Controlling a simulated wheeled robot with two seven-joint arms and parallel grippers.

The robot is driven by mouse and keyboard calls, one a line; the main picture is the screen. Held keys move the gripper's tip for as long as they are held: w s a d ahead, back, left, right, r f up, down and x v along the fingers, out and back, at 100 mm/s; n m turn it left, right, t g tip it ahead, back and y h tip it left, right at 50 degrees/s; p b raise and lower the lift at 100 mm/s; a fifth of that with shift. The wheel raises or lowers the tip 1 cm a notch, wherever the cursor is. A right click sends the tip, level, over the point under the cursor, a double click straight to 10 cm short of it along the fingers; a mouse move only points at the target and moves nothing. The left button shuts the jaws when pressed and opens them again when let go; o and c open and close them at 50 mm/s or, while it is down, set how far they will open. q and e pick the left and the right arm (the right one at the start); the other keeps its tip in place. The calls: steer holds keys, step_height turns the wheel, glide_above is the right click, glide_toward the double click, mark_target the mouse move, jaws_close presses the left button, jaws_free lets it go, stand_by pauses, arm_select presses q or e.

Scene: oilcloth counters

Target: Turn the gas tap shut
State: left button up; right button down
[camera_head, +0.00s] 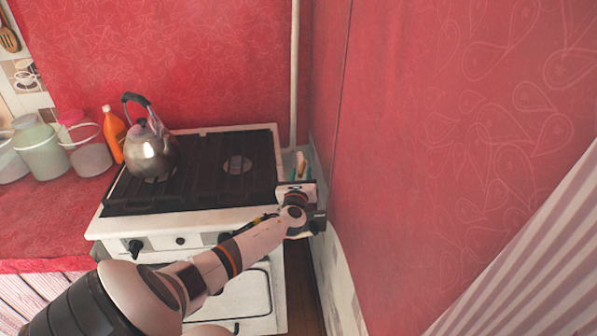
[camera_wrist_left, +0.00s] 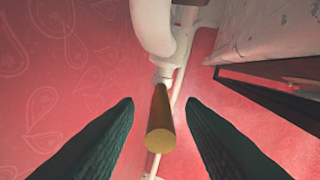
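The gas tap's brass-yellow lever (camera_wrist_left: 160,115) sticks out toward the camera in the left wrist view. Behind it are the white tap body and pipe (camera_wrist_left: 172,62). In the head view, a small yellow-orange piece (camera_head: 301,159), which looks like the lever, shows between the stove and the right wall. My left gripper (camera_wrist_left: 160,104) is open. Its two dark green fingers stand on either side of the lever, with a visible gap on each side. In the head view the gripper (camera_head: 298,168) is mostly hidden by my left wrist. My right gripper is not in view.
A white pipe (camera_head: 294,75) runs down the back wall. The red wall (camera_head: 440,150) is close on the right. Jars (camera_head: 42,150) and an orange bottle (camera_head: 114,135) stand on the left counter.

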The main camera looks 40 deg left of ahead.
arm_select(q)
steer(key=v, duration=1.1)
